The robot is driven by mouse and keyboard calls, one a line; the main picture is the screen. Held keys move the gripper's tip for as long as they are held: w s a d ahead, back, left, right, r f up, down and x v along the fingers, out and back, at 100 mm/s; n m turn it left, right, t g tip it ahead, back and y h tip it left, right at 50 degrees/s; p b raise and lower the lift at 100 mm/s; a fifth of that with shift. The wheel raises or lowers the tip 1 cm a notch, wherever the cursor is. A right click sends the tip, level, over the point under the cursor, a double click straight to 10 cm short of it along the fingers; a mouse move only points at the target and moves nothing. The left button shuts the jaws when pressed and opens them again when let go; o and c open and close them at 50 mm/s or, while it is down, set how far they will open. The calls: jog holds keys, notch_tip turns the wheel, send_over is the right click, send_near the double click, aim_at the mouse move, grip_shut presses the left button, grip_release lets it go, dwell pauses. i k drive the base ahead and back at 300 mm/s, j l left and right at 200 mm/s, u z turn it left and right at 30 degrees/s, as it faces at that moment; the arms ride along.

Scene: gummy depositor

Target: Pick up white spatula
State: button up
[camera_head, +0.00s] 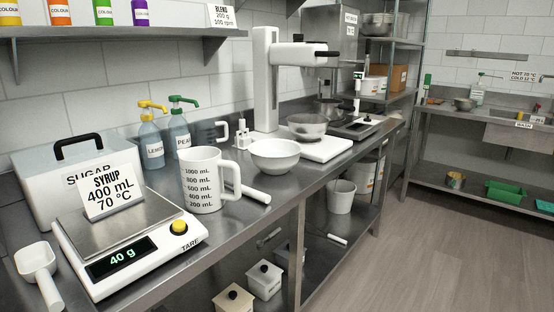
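A white rod-like handle (255,194) lies on the steel counter just right of the white measuring jug (203,180). It may be the white spatula, but its other end is hidden behind the jug, so I cannot tell for sure. A white scoop (38,260) with a short handle lies at the counter's front left corner, beside the scale. My gripper is not in view.
The scale (140,254) reads 40 g and carries a syrup card (107,193). A white bowl (275,156) and a white mixer stand (267,80) stand farther back. Two pump bottles (151,138) stand behind the jug. Open floor (450,255) lies to the right.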

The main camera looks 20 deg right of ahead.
aim_at(264, 197)
jog(key=l+u, duration=0.3)
jog(key=l, duration=0.3)
jog(key=l+u, duration=0.25)
jog(key=l, duration=0.35)
jog(key=l+u, duration=0.3)
jog(key=l, duration=0.35)
jog(key=k+l+u, duration=0.25)
jog(key=l, duration=0.3)
jog(key=i+l, duration=0.1)
jog(key=i, duration=1)
